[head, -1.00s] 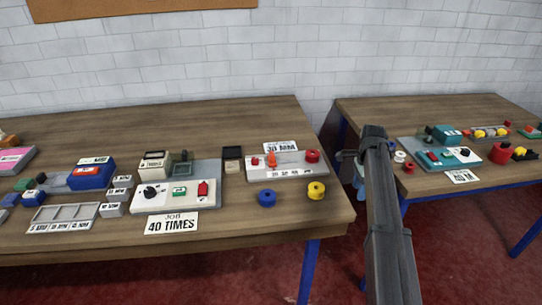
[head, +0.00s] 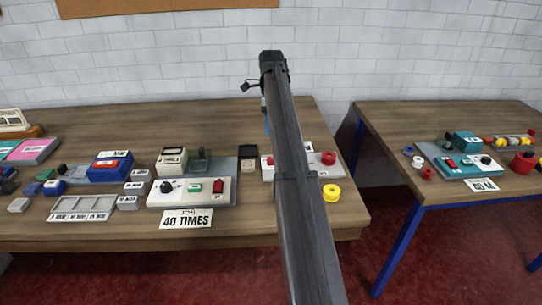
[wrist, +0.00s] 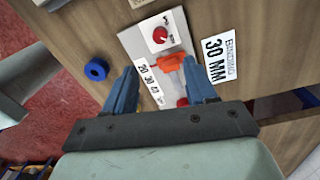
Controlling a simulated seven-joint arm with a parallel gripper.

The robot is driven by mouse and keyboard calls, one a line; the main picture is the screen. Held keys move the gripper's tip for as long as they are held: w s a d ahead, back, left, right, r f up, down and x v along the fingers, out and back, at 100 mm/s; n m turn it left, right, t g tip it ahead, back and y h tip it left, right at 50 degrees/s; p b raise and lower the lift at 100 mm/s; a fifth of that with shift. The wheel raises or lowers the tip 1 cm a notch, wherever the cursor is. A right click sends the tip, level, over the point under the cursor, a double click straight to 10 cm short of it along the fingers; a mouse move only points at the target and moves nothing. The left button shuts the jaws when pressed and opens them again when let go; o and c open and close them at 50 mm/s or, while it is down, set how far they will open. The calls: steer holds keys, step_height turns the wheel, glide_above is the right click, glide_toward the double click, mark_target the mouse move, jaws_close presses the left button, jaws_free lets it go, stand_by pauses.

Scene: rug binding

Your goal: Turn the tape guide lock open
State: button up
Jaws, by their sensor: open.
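The tape guide panel, a pale plate, is partly hidden behind my arm in the head view (head: 313,172). It shows better in the wrist view (wrist: 133,41), with a red round knob (wrist: 160,36) bearing a white mark, an orange slider (wrist: 172,62) and a printed scale (wrist: 147,83). The round knob, which looks like the lock, also shows at the panel's right end in the head view (head: 328,158). My gripper (wrist: 160,84) is open and empty above the panel. The orange slider appears between and beyond its blue fingers. Another red part (wrist: 182,102) is partly hidden by the gripper.
A "30 MM" card (wrist: 216,60) lies beside the panel. A blue roll (wrist: 96,69) and a yellow roll (head: 331,193) lie near the table's front edge. A counter panel (head: 225,186) stands left. A gap separates the second table (head: 450,112).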

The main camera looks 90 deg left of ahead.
mark_target(271, 158)
steer(key=f, duration=1.3)
steer(key=shift+d, duration=0.3)
jaws_close()
